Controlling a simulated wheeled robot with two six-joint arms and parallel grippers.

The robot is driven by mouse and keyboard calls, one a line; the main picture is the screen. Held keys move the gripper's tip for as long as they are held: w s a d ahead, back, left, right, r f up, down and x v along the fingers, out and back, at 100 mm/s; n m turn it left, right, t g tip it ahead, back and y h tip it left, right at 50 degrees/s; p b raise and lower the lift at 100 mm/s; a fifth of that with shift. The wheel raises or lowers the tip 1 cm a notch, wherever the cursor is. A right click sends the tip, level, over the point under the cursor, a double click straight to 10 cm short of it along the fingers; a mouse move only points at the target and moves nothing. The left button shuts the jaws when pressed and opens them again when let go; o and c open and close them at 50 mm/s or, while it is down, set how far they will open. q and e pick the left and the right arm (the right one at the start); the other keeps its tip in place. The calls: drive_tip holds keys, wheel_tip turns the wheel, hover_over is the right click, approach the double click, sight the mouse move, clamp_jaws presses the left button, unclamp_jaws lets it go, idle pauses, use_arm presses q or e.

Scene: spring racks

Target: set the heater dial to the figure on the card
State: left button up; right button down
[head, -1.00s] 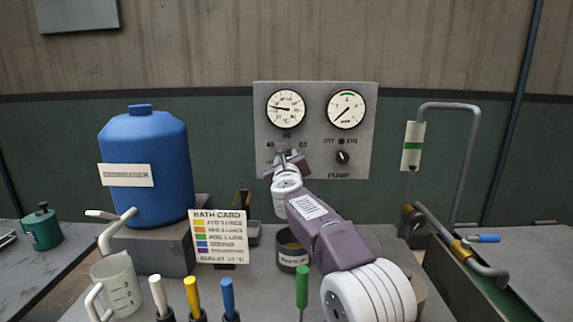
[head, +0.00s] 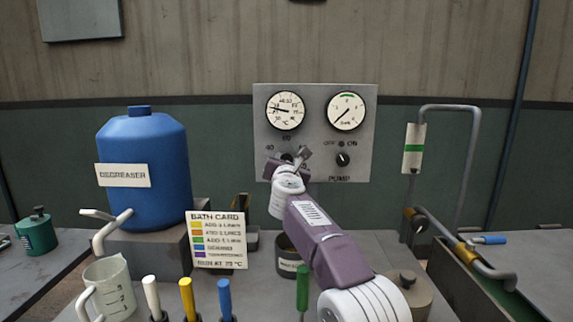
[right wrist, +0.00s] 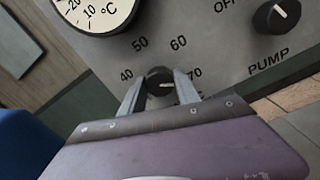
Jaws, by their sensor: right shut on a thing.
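The heater dial (right wrist: 160,80) is a small black knob on the grey panel, in an arc of figures from 40 to 70. My right gripper (right wrist: 158,90) is shut on it, one finger on each side. The dial's pale mark points right, toward the 70 side; its exact figure is hard to tell. In the head view my right gripper (head: 290,158) covers most of the dial. The bath card (head: 217,240) stands upright on the bench, with coloured rows; its small bottom line appears to read 75 °C. My left gripper is not in view.
The panel (head: 315,95) also has a temperature gauge (head: 286,110), a second gauge (head: 346,111) and the pump knob (head: 343,159). A blue degreaser jug (head: 145,200), a measuring jug (head: 112,285), coloured handles and a dark tin (head: 288,265) crowd the bench.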

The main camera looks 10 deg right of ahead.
drive_tip(key=shift+f+m, duration=0.1)
drive_tip(key=shift+m, duration=0.3)
drive_tip(key=c, duration=0.9)
unclamp_jaws()
drive_tip(key=s+a+b, duration=0.1)
drive_tip(key=s+b, duration=0.3)
drive_tip(key=s, duration=0.5)
drive_tip(key=shift+a+b, duration=0.35)
drive_tip(key=shift+b, duration=0.05)
drive_tip(key=shift+w+f, duration=0.1)
